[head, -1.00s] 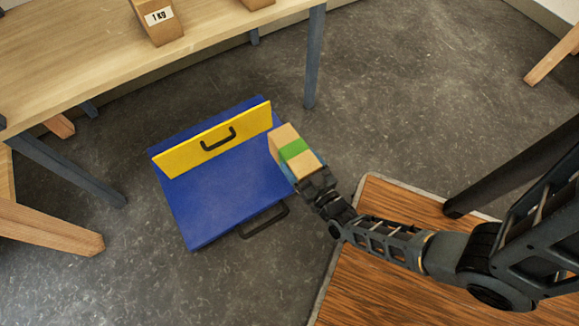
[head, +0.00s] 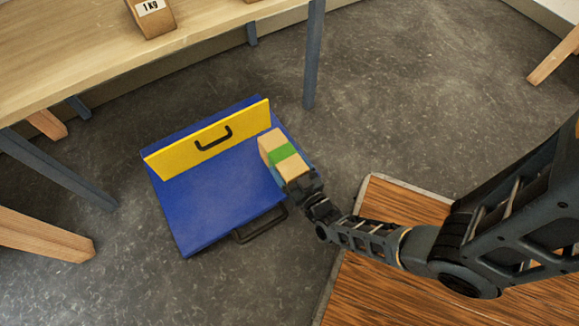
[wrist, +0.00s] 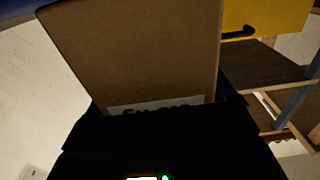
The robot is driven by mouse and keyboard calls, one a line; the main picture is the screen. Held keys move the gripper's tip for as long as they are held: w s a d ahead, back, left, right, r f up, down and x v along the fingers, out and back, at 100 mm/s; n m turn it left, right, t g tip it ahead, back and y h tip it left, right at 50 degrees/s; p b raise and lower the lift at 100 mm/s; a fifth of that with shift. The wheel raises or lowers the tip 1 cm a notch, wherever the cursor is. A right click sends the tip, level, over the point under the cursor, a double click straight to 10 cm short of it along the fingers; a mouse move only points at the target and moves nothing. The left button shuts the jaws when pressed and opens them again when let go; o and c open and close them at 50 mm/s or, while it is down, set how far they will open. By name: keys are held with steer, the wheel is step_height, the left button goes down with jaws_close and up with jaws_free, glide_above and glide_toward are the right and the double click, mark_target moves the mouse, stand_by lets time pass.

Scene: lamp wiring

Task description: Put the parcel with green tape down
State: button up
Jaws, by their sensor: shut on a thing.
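The parcel with green tape (head: 282,154) is a brown box with a green band round its middle. My gripper (head: 299,184) is shut on its near end and holds it over the right side of the blue case (head: 215,215). In the head view I cannot tell whether the parcel touches the blue surface. In the wrist view the parcel (wrist: 135,50) fills the upper middle, with part of a white label at the jaws; its green tape is not visible there. The jaws (wrist: 160,125) are dark and their tips are hidden.
A yellow panel with a black handle (head: 205,140) stands along the far part of the blue case. A wooden table (head: 70,50) with a 1 kg box (head: 152,18) is at the upper left. A brown wooden surface (head: 400,200) lies at the right. Grey floor (head: 420,90) is clear between.

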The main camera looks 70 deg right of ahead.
steer(key=o, duration=1.3)
steer(key=shift+f, duration=0.1)
steer(key=p+v, duration=0.2)
steer(key=v, duration=0.9)
steer(key=s+a+r+n+y, duration=0.2)
steer(key=a+r+y, duration=0.1)
steer(key=r, duration=0.9)
steer(key=s+a+r+n+y, duration=0.2)
steer(key=s+a+r+y, duration=0.1)
steer(key=r, duration=1)
steer(key=s+a+r+n+y, duration=0.2)
steer(key=a+r+y, duration=0.2)
steer(key=r, duration=0.8)
steer(key=shift+s+a+r+n, duration=0.3)
steer(key=shift+a+r+n, duration=0.05)
steer(key=shift+a+n, duration=0.1)
